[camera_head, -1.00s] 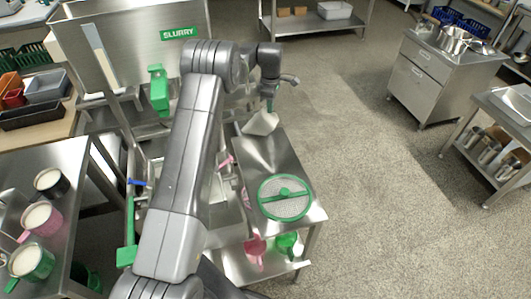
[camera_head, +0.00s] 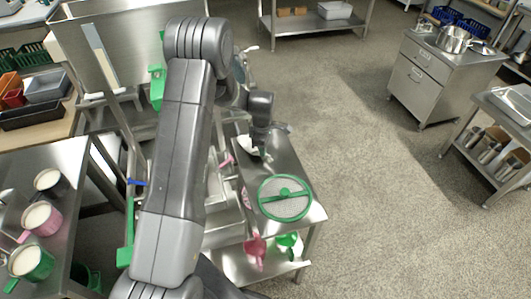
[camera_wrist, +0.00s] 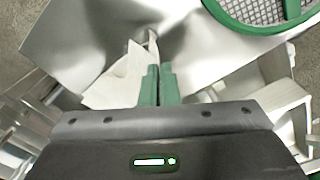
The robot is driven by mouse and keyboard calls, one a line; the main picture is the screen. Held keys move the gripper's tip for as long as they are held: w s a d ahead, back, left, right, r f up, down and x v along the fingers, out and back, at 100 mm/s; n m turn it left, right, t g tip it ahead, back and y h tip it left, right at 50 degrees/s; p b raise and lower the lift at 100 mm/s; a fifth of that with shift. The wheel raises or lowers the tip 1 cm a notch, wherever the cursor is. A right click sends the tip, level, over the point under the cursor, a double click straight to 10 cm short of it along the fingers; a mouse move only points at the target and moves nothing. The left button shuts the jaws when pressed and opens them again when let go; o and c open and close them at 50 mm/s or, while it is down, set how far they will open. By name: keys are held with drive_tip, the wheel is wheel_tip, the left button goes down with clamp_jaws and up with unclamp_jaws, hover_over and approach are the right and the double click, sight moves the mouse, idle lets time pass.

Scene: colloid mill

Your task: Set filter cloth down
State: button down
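The white filter cloth (camera_wrist: 118,82) hangs crumpled at my gripper's green fingertips (camera_wrist: 160,78) in the wrist view. The fingers are close together, shut on the cloth, with most of it showing to their left. In the head view, a pale part of the cloth (camera_head: 245,144) shows beside my gripper (camera_head: 263,152), low over the far part of the small steel table (camera_head: 284,158). My arm hides part of it. I cannot tell whether the cloth touches the table top.
A round green-rimmed sieve (camera_head: 285,198) lies on the table's near part; its rim also shows in the wrist view (camera_wrist: 232,22). Pink (camera_head: 255,250) and green scoops (camera_head: 288,243) are on or near the lower shelf. Mugs (camera_head: 40,218) stand on the left table.

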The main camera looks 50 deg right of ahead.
drive_tip(key=shift+s+a+f, duration=0.5)
drive_tip(key=shift+a+f, duration=0.3)
drive_tip(key=shift+a, duration=0.05)
drive_tip(key=shift+s+a+f, duration=0.5)
drive_tip(key=shift+a+f, duration=0.3)
drive_tip(key=shift+a, duration=0.05)
drive_tip(key=c, duration=1.2)
unclamp_jaws()
drive_tip(key=s+a+r, duration=0.2)
drive_tip(key=a+r, duration=0.1)
drive_tip(key=r, duration=0.7)
drive_tip(key=shift+a, duration=0.3)
